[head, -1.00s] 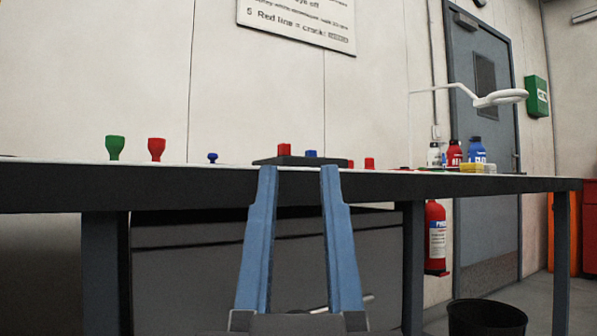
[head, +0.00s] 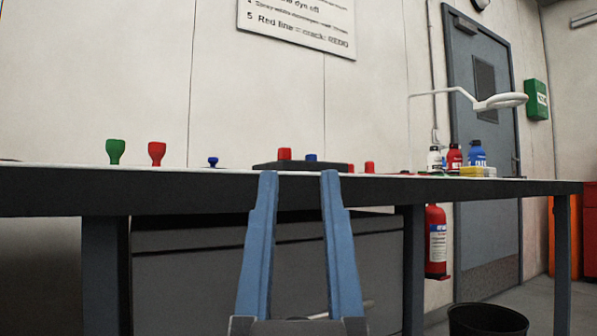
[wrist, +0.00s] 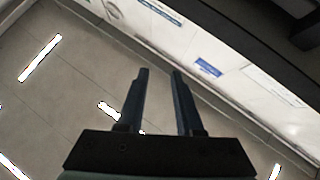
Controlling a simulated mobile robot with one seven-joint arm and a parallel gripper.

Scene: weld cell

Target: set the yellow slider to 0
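I cannot make out a yellow slider in either view. In the head view a dark low block (head: 300,166) stands on the bench top, with a red knob (head: 284,154) and a blue knob (head: 311,157) on it. The bench is seen nearly edge-on, so its top is mostly hidden. My gripper (head: 299,174) is open and empty, its two blue fingers apart in front of the bench edge, their tips just below the block in the picture. In the wrist view my gripper (wrist: 159,72) is also open with nothing between the fingers.
On the bench (head: 180,190) stand a green knob (head: 115,151), a red knob (head: 157,153), a small blue knob (head: 213,161), several bottles (head: 455,158) and a yellow item (head: 472,172). A magnifier lamp (head: 500,101) overhangs the right side. A black bin (head: 487,320) stands below right.

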